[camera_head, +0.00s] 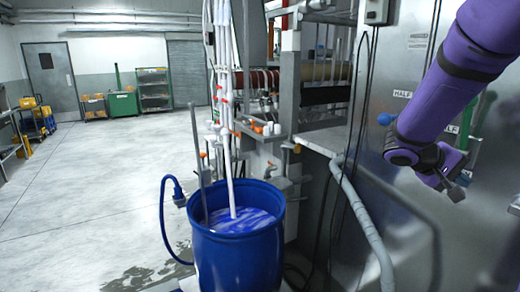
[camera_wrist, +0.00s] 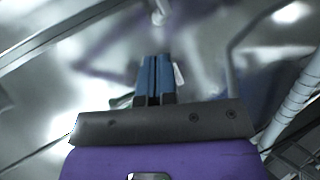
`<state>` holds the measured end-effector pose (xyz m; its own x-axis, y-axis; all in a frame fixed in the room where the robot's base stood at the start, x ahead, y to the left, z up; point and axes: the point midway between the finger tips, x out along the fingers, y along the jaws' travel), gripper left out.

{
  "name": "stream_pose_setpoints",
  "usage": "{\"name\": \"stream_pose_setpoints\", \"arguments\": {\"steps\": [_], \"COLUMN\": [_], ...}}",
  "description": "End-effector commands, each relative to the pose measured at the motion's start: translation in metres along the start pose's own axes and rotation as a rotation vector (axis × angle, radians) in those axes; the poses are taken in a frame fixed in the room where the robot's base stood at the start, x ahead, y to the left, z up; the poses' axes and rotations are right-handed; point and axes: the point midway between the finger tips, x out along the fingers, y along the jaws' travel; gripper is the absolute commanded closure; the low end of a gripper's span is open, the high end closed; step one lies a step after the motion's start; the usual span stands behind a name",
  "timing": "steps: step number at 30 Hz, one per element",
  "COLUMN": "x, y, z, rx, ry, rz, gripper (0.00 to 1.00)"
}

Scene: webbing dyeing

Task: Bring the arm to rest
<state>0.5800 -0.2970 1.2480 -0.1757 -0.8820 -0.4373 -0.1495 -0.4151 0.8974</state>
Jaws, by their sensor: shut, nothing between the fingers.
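My purple arm (camera_head: 450,95) is raised at the upper right in the head view, in front of the steel machine's panel. In the wrist view my gripper (camera_wrist: 155,62) shows as two blue fingers side by side, shut with nothing held between them. In the head view I cannot make out the fingertips clearly at the arm's lower end. Blurred shiny metal lies beyond the fingers in the wrist view.
A blue barrel (camera_head: 238,258) of blue liquid stands left of the arm, with white pipes running down into it. A grey hose (camera_head: 362,222) runs beside the steel machine (camera_head: 340,138). The concrete floor (camera_head: 95,185) at left is open. Shelves (camera_head: 153,88) stand far back.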

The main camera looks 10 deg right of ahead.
Motion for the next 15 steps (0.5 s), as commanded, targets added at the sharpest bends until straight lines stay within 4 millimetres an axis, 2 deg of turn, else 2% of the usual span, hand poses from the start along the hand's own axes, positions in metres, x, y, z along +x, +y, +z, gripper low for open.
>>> {"name": "stream_pose_setpoints", "arguments": {"steps": [3,8,15], "x": [-0.01,-0.034,-0.084], "y": [-0.007,-0.015,-0.018], "z": [0.026,0.057,0.101], "rx": [0.002,-0.002,-0.002], "ry": [-0.024,-0.016,0.074], "rz": [-0.185,-0.421,-0.735], "gripper": [1.0,1.0,1.0]}}
